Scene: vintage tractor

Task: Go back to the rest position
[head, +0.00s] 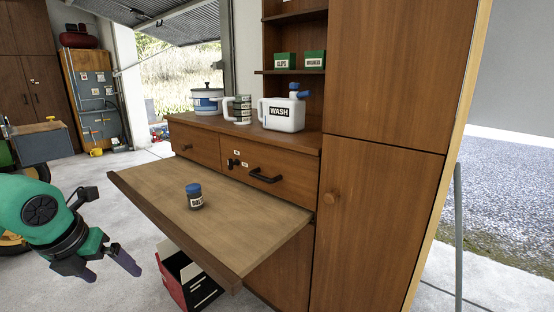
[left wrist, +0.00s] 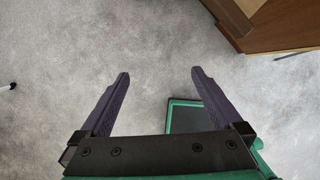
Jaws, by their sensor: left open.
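My left gripper (head: 107,268) is open and empty at the lower left of the head view, to the left of the pull-out wooden board and apart from it. In the left wrist view its two dark purple fingers (left wrist: 158,75) stand wide apart over bare grey floor. A small labelled jar with a blue lid (head: 194,197) stands upright on the pull-out board (head: 155,180). My right gripper is not in view.
The wooden cabinet (head: 385,200) fills the right. A white WASH jug (head: 284,113), a mug-like container (head: 238,110) and a pot (head: 206,104) stand on its counter. A red box (head: 172,280) sits below the board. Floor at left is mostly clear.

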